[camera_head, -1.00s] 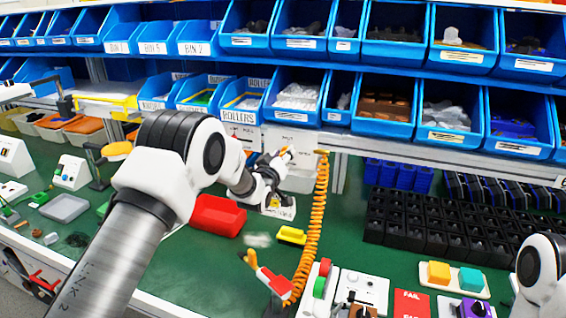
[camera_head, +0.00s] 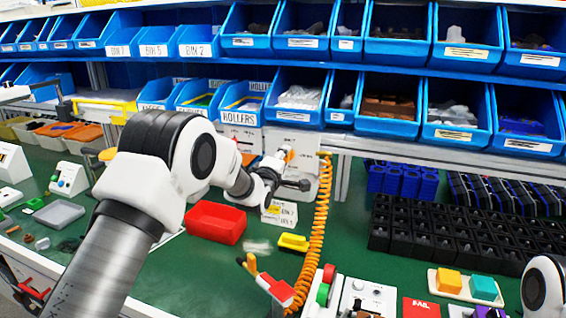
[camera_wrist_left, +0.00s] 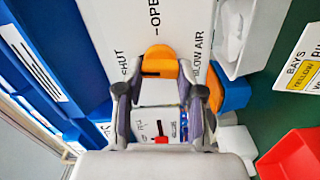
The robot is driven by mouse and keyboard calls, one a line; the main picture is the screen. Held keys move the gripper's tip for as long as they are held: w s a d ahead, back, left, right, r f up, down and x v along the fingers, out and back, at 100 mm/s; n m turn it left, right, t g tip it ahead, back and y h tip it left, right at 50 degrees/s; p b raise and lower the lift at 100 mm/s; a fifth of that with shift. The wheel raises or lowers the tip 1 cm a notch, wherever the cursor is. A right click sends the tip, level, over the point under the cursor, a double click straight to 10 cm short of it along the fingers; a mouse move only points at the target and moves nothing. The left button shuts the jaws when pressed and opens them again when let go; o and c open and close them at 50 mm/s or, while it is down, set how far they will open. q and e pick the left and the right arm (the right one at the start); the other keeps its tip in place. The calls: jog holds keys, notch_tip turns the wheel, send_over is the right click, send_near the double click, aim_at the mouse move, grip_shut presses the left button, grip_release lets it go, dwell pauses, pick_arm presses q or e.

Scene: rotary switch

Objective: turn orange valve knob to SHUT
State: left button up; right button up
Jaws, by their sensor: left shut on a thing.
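The orange valve knob (camera_wrist_left: 160,64) is on a white panel (camera_wrist_left: 205,28) in the left wrist view. The panel reads SHUT on the left, OPEN above and SLOW AIR on the right. A dark mark on the knob lies toward its left side, the SHUT side. My left gripper (camera_wrist_left: 160,82) is shut on the knob, one finger on each side. In the head view, the knob (camera_head: 289,155) is a small orange patch beside my left gripper (camera_head: 283,163), below the lower bins. My right gripper is out of view.
A coiled orange hose (camera_head: 318,205) hangs just right of my left gripper. A red tray (camera_head: 216,222) and a yellow block (camera_head: 293,242) are below it on the green bench. Blue bins (camera_head: 297,100) sit above. Black racks (camera_head: 425,230) stand to the right.

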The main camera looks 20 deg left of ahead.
pick_arm(q)
jog(key=shift+n, duration=0.8)
jog(key=shift+r, duration=0.1)
jog(key=o, duration=1.1)
jog(key=shift+w+d, duration=0.1)
jog(key=shift+o, duration=0.2)
jog(key=shift+w+d, duration=0.1)
jog(key=shift+d, duration=0.05)
jog(key=s, duration=1.2)
jog(key=shift+a, duration=0.25)
